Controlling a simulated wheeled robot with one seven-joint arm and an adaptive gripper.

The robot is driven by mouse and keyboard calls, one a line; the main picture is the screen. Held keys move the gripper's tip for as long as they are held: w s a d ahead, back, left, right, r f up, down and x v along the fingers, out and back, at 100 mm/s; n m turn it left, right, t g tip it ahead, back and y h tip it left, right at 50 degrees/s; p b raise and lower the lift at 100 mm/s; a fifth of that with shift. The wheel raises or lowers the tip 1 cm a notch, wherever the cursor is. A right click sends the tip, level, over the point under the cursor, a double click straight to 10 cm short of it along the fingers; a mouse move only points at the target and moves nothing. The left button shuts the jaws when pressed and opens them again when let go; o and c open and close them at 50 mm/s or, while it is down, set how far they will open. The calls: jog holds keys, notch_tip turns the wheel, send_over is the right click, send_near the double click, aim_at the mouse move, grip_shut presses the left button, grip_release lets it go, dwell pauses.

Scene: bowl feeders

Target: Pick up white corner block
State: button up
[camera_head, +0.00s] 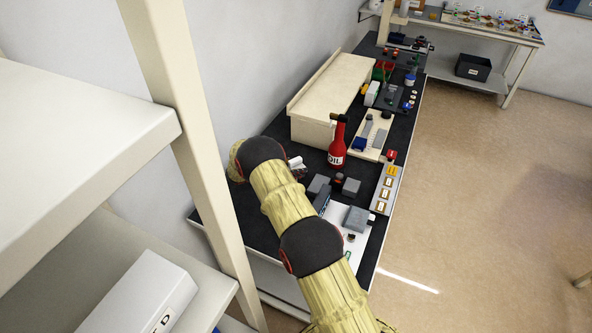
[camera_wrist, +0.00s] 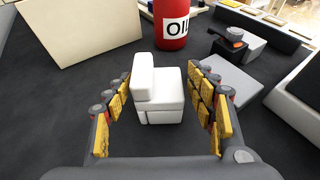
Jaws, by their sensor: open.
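The white corner block (camera_wrist: 158,95) stands on the dark bench mat in the wrist view, with a taller part at its left and a lower step at its right. My gripper (camera_wrist: 164,100) is open, with one yellow-padded finger on each side of the block. In the head view, a small part of the white block (camera_head: 296,162) shows beside my arm, and the gripper itself is mostly hidden there.
A red oil bottle (camera_head: 338,143) stands just behind the block. A large cream box (camera_wrist: 75,30) is at the back left. Grey blocks (camera_head: 350,187) and a grey plate (camera_wrist: 230,75) lie to the right. Dark mat around the block is clear.

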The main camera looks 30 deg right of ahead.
jog(key=x, duration=0.5)
jog(key=shift+w+d+f+b, duration=0.1)
jog(key=shift+d+f+b, duration=0.15)
jog(key=shift+f+b, duration=0.15)
jog(key=shift+c, duration=1.1)
jog(key=c, duration=0.6)
jog(key=shift+r, duration=0.1)
